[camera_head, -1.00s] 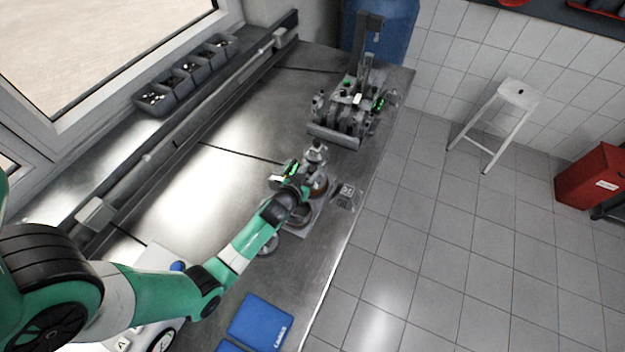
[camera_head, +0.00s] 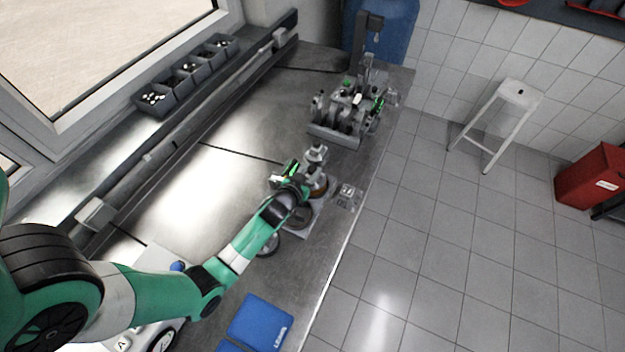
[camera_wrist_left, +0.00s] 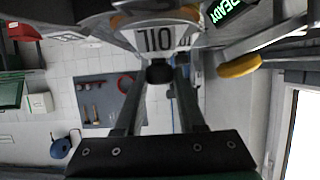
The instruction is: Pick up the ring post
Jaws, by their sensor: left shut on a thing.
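My left gripper (camera_head: 304,192) is over the fixture at the bench's right edge. In the left wrist view its two fingers (camera_wrist_left: 160,76) are closed on a small dark knob (camera_wrist_left: 159,72), which I take for the top of the ring post. The rest of the post is hidden behind the gripper and wrist in the head view, so I cannot tell whether it is raised. A pale can-like part marked OIL (camera_wrist_left: 160,38) shows just beyond the fingertips. My right gripper is in neither current view.
A silver fitting (camera_head: 316,156) stands just beyond the gripper. An engine assembly (camera_head: 345,118) is farther back. A ring-shaped part (camera_head: 268,246) lies near my forearm. Blue booklets (camera_head: 260,322) lie in front. The bench is clear left of the gripper.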

